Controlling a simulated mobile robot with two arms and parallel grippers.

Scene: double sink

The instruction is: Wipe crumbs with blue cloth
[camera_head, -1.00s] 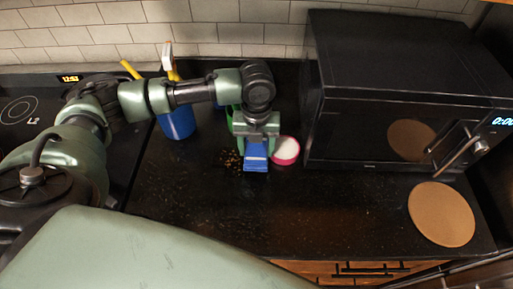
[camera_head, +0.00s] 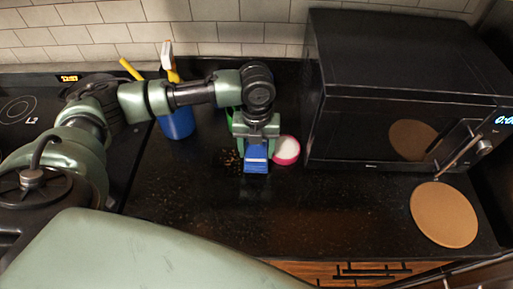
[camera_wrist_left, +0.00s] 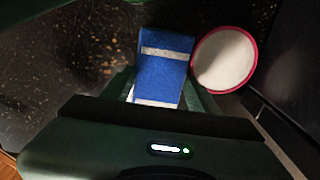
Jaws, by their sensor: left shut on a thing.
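The blue cloth (camera_head: 256,161), folded and with a pale stripe, is held in my left gripper (camera_head: 257,145), which is shut on it and points down at the dark counter. In the left wrist view the cloth (camera_wrist_left: 163,68) sticks out from between the fingers (camera_wrist_left: 160,98). Small brown crumbs (camera_head: 230,158) lie on the counter just left of the cloth. In the left wrist view, light specks (camera_wrist_left: 45,70) are scattered on the counter to the left. Whether the cloth touches the counter is hard to tell. My right gripper is not in view.
A pink-rimmed bowl with white inside (camera_head: 287,150) stands close to the right of the cloth. A black microwave (camera_head: 400,100) is at the right, with a round brown board (camera_head: 444,214) in front. A blue utensil holder (camera_head: 177,124) stands behind. The front counter is clear.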

